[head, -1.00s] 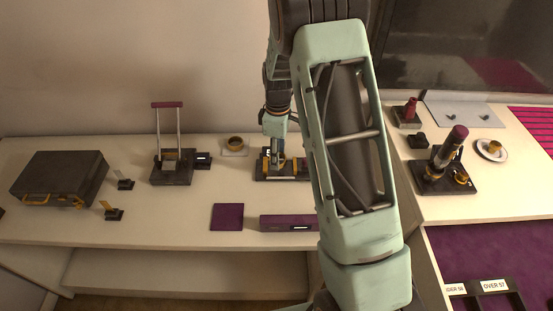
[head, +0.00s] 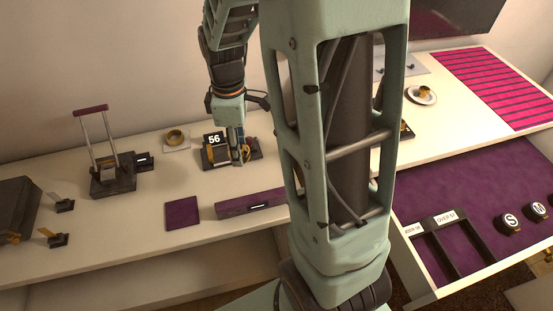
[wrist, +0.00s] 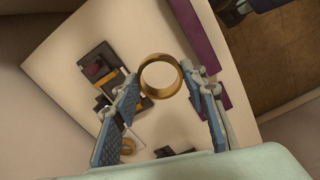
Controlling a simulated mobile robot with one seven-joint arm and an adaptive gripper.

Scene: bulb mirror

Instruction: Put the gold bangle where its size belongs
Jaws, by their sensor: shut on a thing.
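The gold bangle (wrist: 161,77) is between my fingertips in the wrist view, and my gripper (wrist: 160,82) is shut on it. In the head view my gripper (head: 240,158) is low beside a dark device (head: 217,157) whose display reads 56. The bangle is hard to make out there. An open, purple-lined drawer (head: 465,205) at the right has dark open-topped trays: one (head: 466,245) is labelled OVER 57, and the label of the one to its left (head: 432,262) is only partly legible. Round S (head: 510,221) and M (head: 538,209) markers lie beside them.
Another gold ring (head: 175,136) sits on a pale pad left of the device. A handled press (head: 113,176), a purple square (head: 183,211) and a purple bar (head: 250,203) are on the counter. My arm hides the counter's middle right.

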